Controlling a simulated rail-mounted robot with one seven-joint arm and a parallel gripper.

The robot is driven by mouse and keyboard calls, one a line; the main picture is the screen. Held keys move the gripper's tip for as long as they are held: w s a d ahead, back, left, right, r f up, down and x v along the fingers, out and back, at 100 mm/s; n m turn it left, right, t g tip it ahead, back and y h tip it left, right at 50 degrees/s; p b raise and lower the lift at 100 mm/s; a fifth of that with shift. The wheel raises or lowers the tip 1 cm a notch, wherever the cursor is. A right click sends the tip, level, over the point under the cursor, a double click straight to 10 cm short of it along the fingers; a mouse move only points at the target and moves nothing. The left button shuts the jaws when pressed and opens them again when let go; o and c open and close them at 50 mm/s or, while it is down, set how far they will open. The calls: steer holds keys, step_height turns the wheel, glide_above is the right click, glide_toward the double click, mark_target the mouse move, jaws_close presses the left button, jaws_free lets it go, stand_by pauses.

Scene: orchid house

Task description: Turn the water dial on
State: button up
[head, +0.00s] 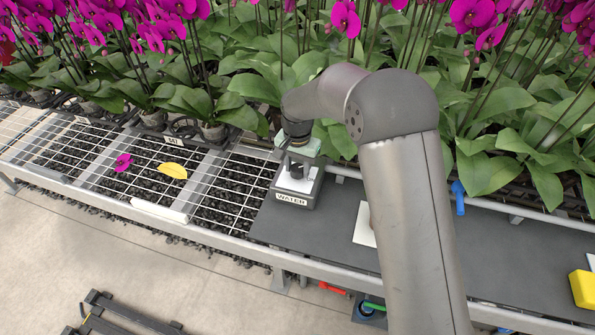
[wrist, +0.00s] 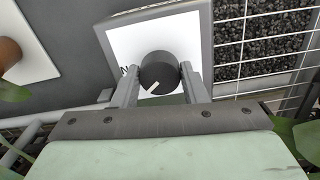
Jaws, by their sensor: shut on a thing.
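The water dial is a dark round knob (wrist: 158,71) with a white pointer line, on a white plate on a grey box. In the wrist view the pointer slants toward the lower left of the picture. In the head view the box (head: 291,200) carries a "WATER" label and stands on the bench's dark top. My gripper (wrist: 160,76) is shut on the knob, one finger on each side. In the head view my gripper (head: 297,168) points down over the box and hides most of the knob.
Orchids (head: 480,110) in pots stand along the back of the bench. A wire-mesh shelf (head: 100,160) to the left holds a yellow leaf (head: 173,171) and a magenta flower (head: 123,161). A yellow block (head: 583,288) is at far right. Dark bench top (head: 330,215) beside the box is clear.

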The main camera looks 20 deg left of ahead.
mark_target(297, 168)
steer(key=m+b, duration=0.1)
steer(key=m, duration=0.3)
steer(key=shift+m+b, duration=0.35)
steer(key=shift+m, duration=1.35)
steer(key=o, duration=1)
steer(key=shift+c, duration=0.2)
steer(key=shift+r, duration=0.1)
step_height(297, 168, up, 17)
steer(key=shift+r+b, duration=0.15)
steer(key=shift+b, duration=0.15)
